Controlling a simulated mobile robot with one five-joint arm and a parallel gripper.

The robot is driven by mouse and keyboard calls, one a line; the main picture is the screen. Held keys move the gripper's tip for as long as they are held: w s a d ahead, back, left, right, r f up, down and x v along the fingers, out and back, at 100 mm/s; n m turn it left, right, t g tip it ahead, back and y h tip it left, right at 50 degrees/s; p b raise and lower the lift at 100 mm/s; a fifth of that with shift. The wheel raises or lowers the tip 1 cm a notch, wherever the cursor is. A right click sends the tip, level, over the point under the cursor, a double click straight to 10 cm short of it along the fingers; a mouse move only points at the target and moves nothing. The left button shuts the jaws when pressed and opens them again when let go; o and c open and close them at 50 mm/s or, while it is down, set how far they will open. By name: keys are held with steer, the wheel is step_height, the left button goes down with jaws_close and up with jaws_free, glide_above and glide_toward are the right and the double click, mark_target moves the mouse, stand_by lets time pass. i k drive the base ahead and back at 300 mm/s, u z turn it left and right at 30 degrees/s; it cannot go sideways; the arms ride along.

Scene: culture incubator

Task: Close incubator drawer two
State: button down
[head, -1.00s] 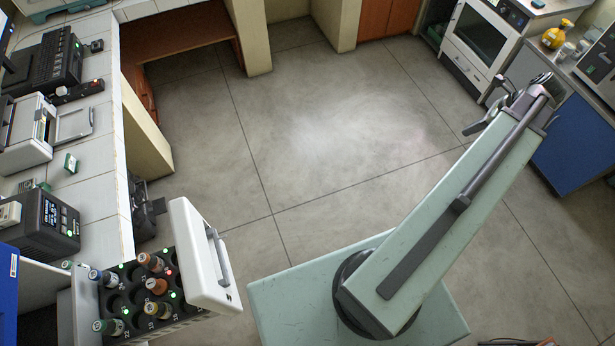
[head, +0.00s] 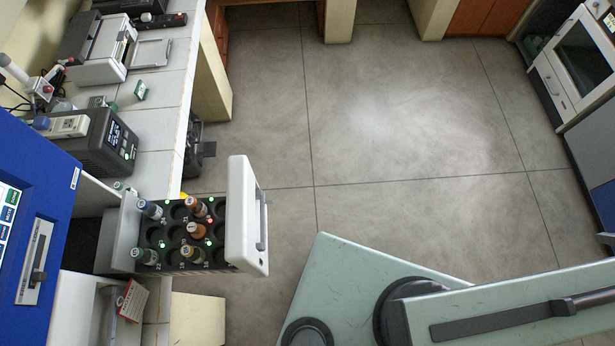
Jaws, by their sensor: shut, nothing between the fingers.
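The incubator (head: 40,150) is the blue cabinet at the left edge, with a button panel. One drawer (head: 245,215) is pulled out to the right, with a white front and a grey vertical handle (head: 262,220). Its black rack (head: 213,232) holds several capped vials (head: 196,230), with small green and red lights among the slots. I cannot read a drawer number on it. My gripper is out of view.
A tiled bench (head: 155,110) with instruments runs behind the drawer. A black device (head: 200,145) stands beside the bench. A white housing (head: 75,300) with a red-and-white tag (head: 133,298) is below the drawer. A white appliance (head: 575,60) stands at far right.

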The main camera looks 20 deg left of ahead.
mark_target(236, 241)
steer(key=z, duration=0.05)
steer(key=k, duration=0.75)
steer(key=u, duration=2.8)
